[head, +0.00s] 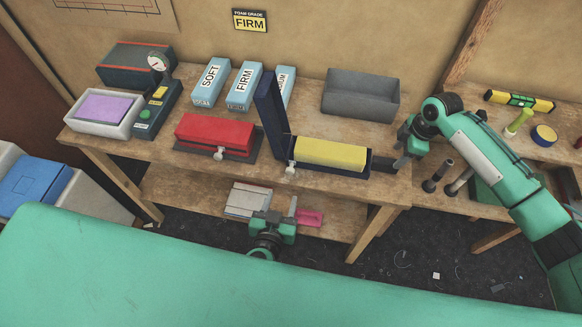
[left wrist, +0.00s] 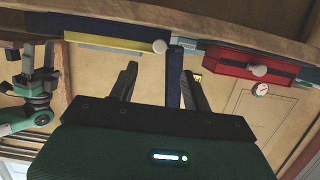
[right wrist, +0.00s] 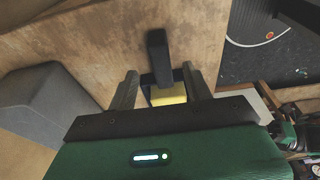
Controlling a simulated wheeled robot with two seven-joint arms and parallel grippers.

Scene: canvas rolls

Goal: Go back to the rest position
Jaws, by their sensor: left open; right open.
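My left gripper (head: 281,208) is open and empty, low in front of the table. In the left wrist view its two fingers (left wrist: 158,88) are apart, with the table edge, a red box and a yellow block beyond. My right gripper (head: 399,150) is open beside the right end of the dark blue mould (head: 384,163). The mould holds a yellow foam block (head: 330,152), and its lid (head: 269,108) stands upright at the left end. In the right wrist view, part of the yellow block (right wrist: 168,96) and a dark upright piece show between the spread fingers.
A red closed mould (head: 214,132), pale blue boxes (head: 245,86), a grey bin (head: 360,95) and a white tray with a purple block (head: 104,108) stand on the wooden table. A right bench holds a level (head: 519,100) and tools. A lower shelf lies behind my left gripper.

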